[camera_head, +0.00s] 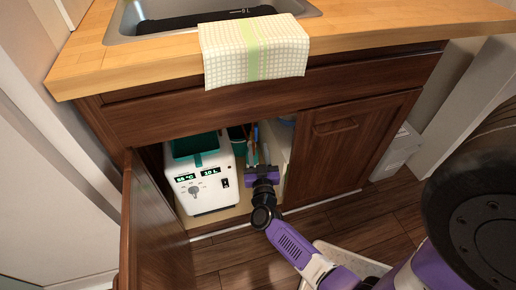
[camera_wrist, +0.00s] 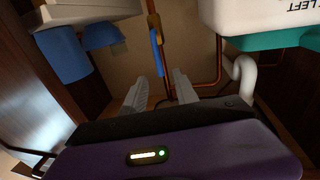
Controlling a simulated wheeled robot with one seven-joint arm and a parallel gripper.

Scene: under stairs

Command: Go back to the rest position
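My gripper (camera_head: 259,157) reaches into the open cabinet (camera_head: 290,102) under the sink, just right of a white box-shaped device (camera_head: 211,185). In the wrist view its two grey fingers (camera_wrist: 163,82) stand apart with a gap between them. I see nothing held in that gap. Behind it are a copper pipe (camera_wrist: 174,45) and a blue and yellow piece (camera_wrist: 156,45); their distance from the fingers is hard to tell. My forearm comes in from the lower right, in front of the cabinet.
The left cabinet door (camera_head: 150,230) stands open beside the opening; the right door (camera_head: 335,155) is shut. The wooden counter (camera_head: 380,25), with a checked towel (camera_head: 225,60), overhangs above. A white tray-like object (camera_head: 365,262) lies on the floor under my arm. Blue objects (camera_wrist: 65,55) hang near the gripper.

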